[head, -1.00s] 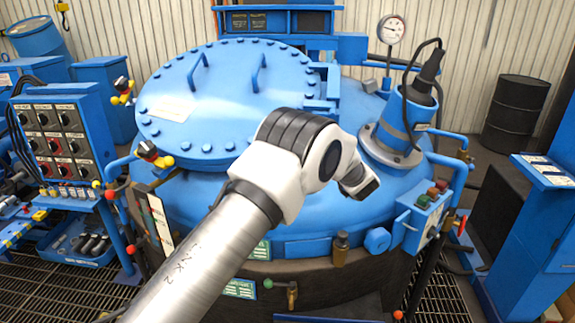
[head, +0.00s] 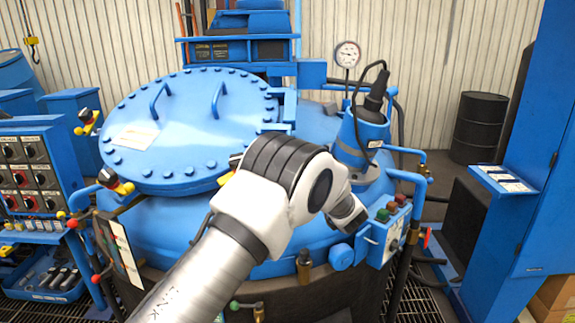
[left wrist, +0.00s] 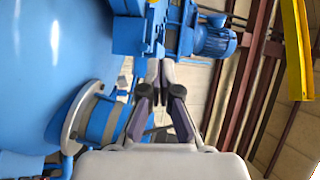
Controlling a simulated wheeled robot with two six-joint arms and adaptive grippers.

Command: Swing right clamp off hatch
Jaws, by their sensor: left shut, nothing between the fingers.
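The round blue hatch (head: 190,105), ringed with bolts, lies flat on the furnace top in the head view. My left gripper's fingers are hidden in the head view. In the left wrist view my left gripper (left wrist: 160,72) is shut and empty. My right gripper is out of view.
The blue sensor cone (head: 360,135) and the gauge (head: 347,55) stand right of the hatch. A button box (head: 385,232) sits at the front right. A switch panel (head: 30,165) stands at left, a black drum (head: 479,128) at back right.

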